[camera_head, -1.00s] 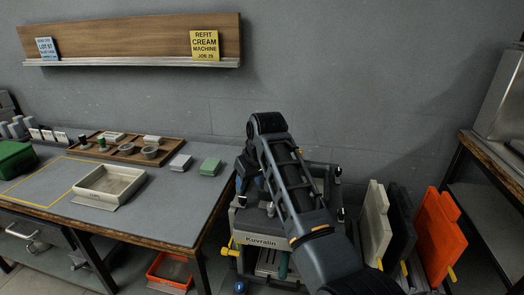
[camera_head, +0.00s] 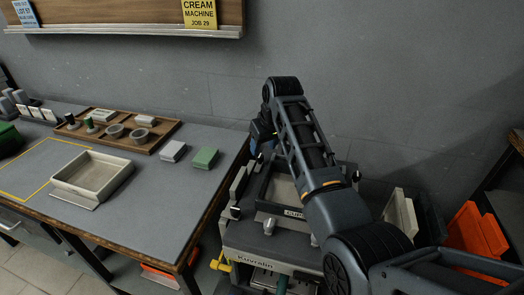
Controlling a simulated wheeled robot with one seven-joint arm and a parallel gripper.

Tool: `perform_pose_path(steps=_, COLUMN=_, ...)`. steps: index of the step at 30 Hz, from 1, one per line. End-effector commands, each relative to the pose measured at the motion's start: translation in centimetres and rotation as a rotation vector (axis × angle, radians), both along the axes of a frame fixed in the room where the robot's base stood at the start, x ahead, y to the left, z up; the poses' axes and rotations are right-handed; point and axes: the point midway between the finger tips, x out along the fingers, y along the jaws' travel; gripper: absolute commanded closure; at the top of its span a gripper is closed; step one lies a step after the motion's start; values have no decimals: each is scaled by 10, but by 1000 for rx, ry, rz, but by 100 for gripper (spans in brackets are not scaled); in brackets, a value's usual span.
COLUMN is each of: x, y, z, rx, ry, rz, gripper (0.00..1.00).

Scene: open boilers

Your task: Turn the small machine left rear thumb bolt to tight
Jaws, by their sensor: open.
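The small machine (camera_head: 262,262), grey and marked Kuvralin, stands right of the bench under my arm. My gripper (camera_head: 260,146) points down at the machine's left rear corner, mostly behind the wrist. Its fingers are small and dark here, and it appears open. A small pale piece shows just below it, where the left rear thumb bolt would be; I cannot tell if the fingers are around it or touching. A dark-topped knob (camera_head: 235,212) shows at the machine's left front and another (camera_head: 355,178) at its right rear. My arm hides the right front corner.
The bench (camera_head: 195,205) at left holds a cream tray (camera_head: 92,194), a wooden tray (camera_head: 166,129) with small parts, and grey and green blocks (camera_head: 205,158). Cream, dark and orange panels (camera_head: 468,232) stand at right. The grey wall is close behind the machine.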

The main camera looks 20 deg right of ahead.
Motion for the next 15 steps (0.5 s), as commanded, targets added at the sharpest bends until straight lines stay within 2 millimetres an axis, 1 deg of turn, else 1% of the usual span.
perform_pose_path(steps=3, x=7, y=1, z=-18, rx=0, ry=3, rz=0, gripper=48)
perform_pose_path(steps=7, x=13, y=2, z=-33, rx=0, ry=3, rz=0, gripper=48)
perform_pose_path(steps=12, x=19, y=3, z=-45, rx=1, ry=1, rz=-1, gripper=48)
perform_pose_path(steps=15, x=20, y=3, z=-47, rx=0, ry=0, rz=-1, gripper=48)
